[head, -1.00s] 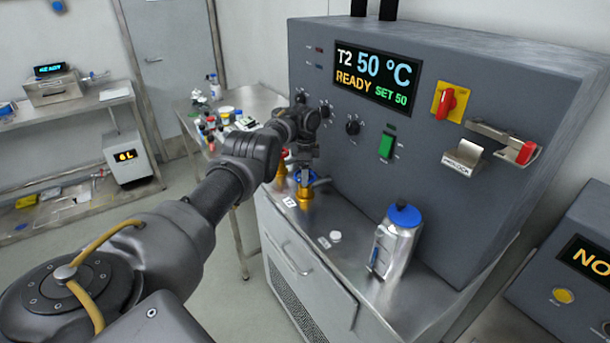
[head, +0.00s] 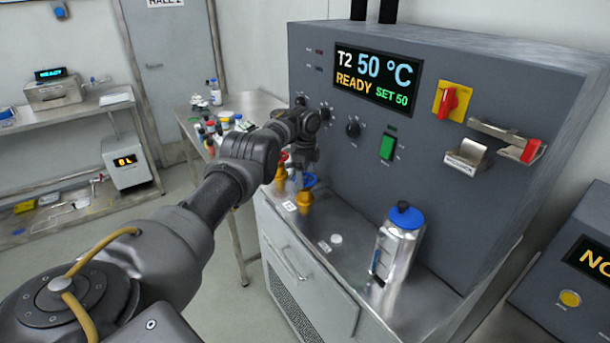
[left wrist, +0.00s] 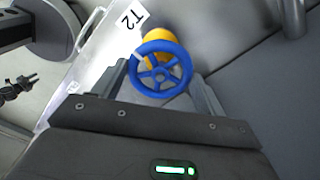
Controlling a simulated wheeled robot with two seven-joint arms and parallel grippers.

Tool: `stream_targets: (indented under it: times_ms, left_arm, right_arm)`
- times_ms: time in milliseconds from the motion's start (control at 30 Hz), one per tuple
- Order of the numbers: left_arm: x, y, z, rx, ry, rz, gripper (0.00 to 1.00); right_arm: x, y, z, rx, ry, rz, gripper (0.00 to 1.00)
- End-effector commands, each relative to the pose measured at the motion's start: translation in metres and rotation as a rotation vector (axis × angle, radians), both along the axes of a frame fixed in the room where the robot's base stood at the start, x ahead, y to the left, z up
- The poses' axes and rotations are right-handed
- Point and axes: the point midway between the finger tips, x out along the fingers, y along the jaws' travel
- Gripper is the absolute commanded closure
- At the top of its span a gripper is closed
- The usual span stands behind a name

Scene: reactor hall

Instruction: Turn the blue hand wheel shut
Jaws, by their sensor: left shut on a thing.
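The blue hand wheel (head: 309,181) sits on a brass-yellow valve body (head: 305,201) on the steel ledge in front of the grey machine. In the head view my left gripper (head: 303,177) is over it and hides part of it. In the left wrist view the blue wheel (left wrist: 159,74) shows its spokes and hub, with a pale mark on its rim. My left gripper (left wrist: 164,85) has one finger on each side of the wheel and is shut on its rim. The yellow body (left wrist: 157,38) shows behind the wheel, beside a T2 label (left wrist: 130,17). My right gripper is not in view.
A second valve with a red wheel (head: 283,158) stands close behind, left of the blue one. A metal bottle with a blue cap (head: 399,240) and a small white cap (head: 336,239) stand on the ledge to the right. The machine's panel (head: 335,150) rises just behind.

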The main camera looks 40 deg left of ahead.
Motion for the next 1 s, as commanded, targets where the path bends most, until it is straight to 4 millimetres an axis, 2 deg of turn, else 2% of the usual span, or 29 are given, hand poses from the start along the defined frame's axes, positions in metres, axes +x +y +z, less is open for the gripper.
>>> stream_targets:
  times_ms: [133, 167, 333, 667, 767, 1000]
  left_arm:
    - [0.000, 0.001, 0.001, 0.000, -0.001, 0.002, 0.51]
    - [0.000, 0.001, 0.001, 0.000, -0.001, 0.002, 0.27]
    - [0.000, 0.000, 0.000, 0.000, -0.001, 0.002, 0.06]
    - [0.001, 0.000, 0.004, 0.000, -0.002, 0.001, 0.06]
    - [0.001, 0.000, 0.016, -0.001, -0.003, 0.003, 0.06]
    - [0.001, 0.001, 0.061, 0.000, -0.005, 0.002, 0.06]
  right_arm:
    - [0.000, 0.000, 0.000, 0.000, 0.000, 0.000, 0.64]
    - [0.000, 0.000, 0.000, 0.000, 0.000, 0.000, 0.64]
    - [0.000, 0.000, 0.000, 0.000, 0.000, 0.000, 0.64]
    - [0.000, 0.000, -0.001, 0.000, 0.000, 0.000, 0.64]
    - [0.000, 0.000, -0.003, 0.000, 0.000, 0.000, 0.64]
    - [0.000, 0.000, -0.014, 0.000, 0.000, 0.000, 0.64]
